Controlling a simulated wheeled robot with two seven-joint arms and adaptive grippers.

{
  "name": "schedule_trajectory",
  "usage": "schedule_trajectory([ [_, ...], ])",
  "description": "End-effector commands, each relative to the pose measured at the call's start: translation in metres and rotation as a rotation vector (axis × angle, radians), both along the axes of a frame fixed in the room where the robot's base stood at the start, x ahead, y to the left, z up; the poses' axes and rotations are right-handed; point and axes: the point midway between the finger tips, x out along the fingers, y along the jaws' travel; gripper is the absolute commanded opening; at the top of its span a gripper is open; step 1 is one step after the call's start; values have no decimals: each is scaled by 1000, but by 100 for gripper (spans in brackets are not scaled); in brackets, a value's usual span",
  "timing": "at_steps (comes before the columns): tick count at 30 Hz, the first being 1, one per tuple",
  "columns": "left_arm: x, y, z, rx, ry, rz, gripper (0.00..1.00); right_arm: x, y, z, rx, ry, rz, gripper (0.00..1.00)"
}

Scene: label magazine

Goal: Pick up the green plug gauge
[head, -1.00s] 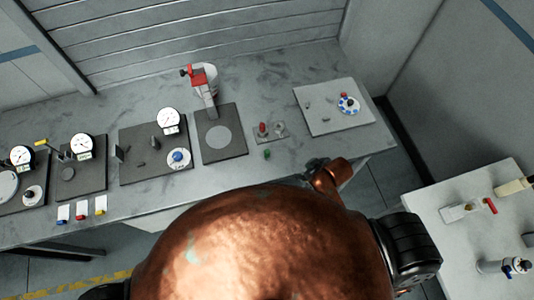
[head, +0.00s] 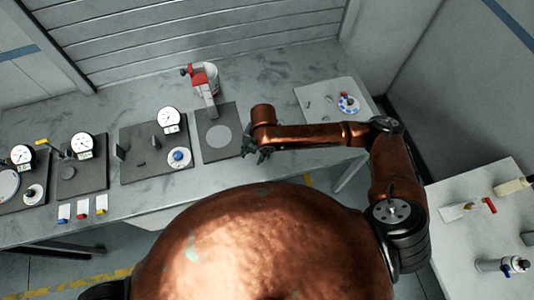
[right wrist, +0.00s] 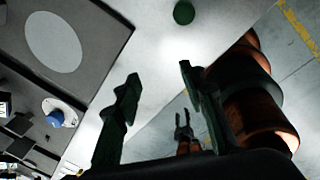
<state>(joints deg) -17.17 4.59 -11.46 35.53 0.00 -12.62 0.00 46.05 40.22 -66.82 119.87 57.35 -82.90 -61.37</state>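The green plug gauge (right wrist: 184,12) shows as a dark green round top at the upper edge of the right wrist view, on the pale bench near its front edge. It lies ahead of my right gripper (right wrist: 159,74), beyond the fingertips and apart from them. The fingers are spread with nothing between them. In the head view my right gripper (head: 258,154) is over the bench front, and the arm hides the green gauge. What looks like my left gripper (right wrist: 184,127) shows small and low in the right wrist view, its fingers apart.
A dark plate with a grey disc (head: 220,134) lies just left of my right gripper. Dial gauge stands (head: 170,120) are farther left. A side table (head: 470,240) stands at right.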

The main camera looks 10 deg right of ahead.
Motion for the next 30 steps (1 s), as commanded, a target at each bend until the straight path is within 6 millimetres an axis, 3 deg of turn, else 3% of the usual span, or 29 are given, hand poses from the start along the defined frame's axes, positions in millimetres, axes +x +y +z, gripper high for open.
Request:
schedule_trajectory([
  [3, 0, 0, 0, 0, 0, 0, 40, 19, -30, 7, -98, -7, 105, 37],
  [9, 0, 0, 0, 0, 0, 0, 40, 32, -58, 14, -175, 4, 186, 37],
  [20, 0, 0, 6, 0, 0, 0, 40, 31, -63, -15, -185, 9, 195, 37],
  [30, 0, 0, 18, 0, 0, 0, 40, 25, -65, -58, -183, 6, 196, 37],
])
